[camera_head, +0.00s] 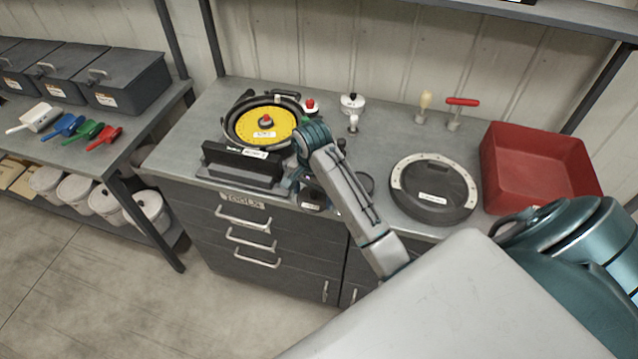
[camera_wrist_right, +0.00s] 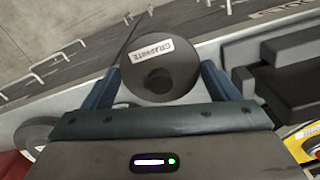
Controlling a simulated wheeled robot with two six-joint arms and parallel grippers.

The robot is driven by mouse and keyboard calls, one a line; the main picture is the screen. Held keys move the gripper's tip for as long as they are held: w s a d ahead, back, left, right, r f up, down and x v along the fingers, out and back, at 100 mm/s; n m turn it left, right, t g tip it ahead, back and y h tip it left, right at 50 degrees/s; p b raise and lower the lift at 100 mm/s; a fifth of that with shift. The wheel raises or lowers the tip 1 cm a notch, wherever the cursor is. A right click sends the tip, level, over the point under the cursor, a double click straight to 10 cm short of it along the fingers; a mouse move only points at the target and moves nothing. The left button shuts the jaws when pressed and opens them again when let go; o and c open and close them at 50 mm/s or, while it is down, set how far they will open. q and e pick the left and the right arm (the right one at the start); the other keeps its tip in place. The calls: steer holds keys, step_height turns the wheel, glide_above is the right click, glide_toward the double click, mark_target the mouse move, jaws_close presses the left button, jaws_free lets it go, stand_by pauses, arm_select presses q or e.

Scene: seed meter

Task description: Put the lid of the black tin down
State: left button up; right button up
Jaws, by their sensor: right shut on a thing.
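The black round lid (camera_wrist_right: 160,72) with a knob and a "GRAPHITE" label is between the two fingers of my right gripper (camera_wrist_right: 158,84), which is shut on it. In the head view the lid (camera_head: 313,194) is near the bench's front edge, just right of the black box-shaped block, partly covered by my right arm. I cannot tell whether it touches the bench top. A dark round rim (camera_head: 367,183), possibly the black tin, shows just right of my right forearm, mostly hidden by it. My left gripper is not in view.
The seed meter with a yellow disc (camera_head: 264,124) and the black block (camera_head: 242,164) stand left of my right gripper. A round cover (camera_head: 433,206) and a red bin (camera_head: 537,168) stand to the right. Small knobbed items (camera_head: 352,103) are behind. Drawers (camera_head: 250,245) are below the front edge.

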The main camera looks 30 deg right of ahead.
steer(key=shift+w+d+f+b, duration=0.25)
steer(key=shift+w+d, duration=0.25)
steer(key=shift+d, duration=0.1)
steer(key=shift+w+d+f+b, duration=0.2)
steer(key=shift+w+d+b, duration=0.05)
steer(key=shift+w+d, duration=0.3)
steer(key=w+d+p, duration=0.2)
steer(key=w+d, duration=0.1)
steer(key=shift+d+r, duration=0.15)
steer(key=shift+r, duration=0.05)
steer(key=shift+w+d+p, duration=0.25)
steer(key=shift+d+p, duration=0.05)
steer(key=shift+d, duration=0.05)
step_height(320, 180, down, 3)
steer(key=shift+w+f+p, duration=0.1)
steer(key=shift+f+p, duration=0.1)
steer(key=shift+p, duration=0.8)
steer(key=shift+f, duration=0.2)
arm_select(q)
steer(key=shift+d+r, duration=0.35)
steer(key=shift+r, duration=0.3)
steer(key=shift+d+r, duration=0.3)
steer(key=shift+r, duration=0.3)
arm_select(e)
steer(key=o, duration=0.9)
steer(key=shift+f, duration=0.15)
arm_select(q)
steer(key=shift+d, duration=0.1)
